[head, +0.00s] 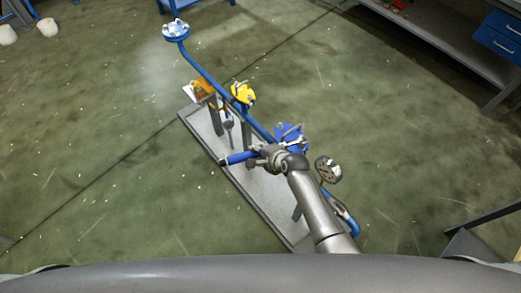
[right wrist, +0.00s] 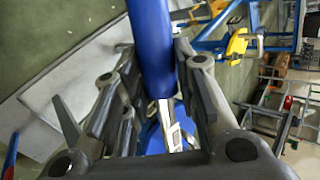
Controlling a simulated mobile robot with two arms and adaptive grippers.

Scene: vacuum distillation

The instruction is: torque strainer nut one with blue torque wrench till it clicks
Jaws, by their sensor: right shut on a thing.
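My right gripper (head: 262,156) is shut on the blue torque wrench (head: 238,158), whose blue handle sticks out to the left. In the right wrist view the blue handle of the wrench (right wrist: 151,45) runs between the two fingers (right wrist: 153,90), and its metal shaft goes on below them. The blue strainer body (head: 290,135) on the pipe is just above and right of the gripper in the head view. The strainer nuts are too small to tell apart, and the wrench's head end is hidden by my gripper and arm. My left gripper is not in view.
A blue pipe (head: 205,75) with a yellow valve part (head: 243,92) runs over a grey metal stand (head: 255,197). A round flange (head: 328,169) stands right of my arm. A grey bench (head: 440,38) is at upper right. The floor left of the stand is clear.

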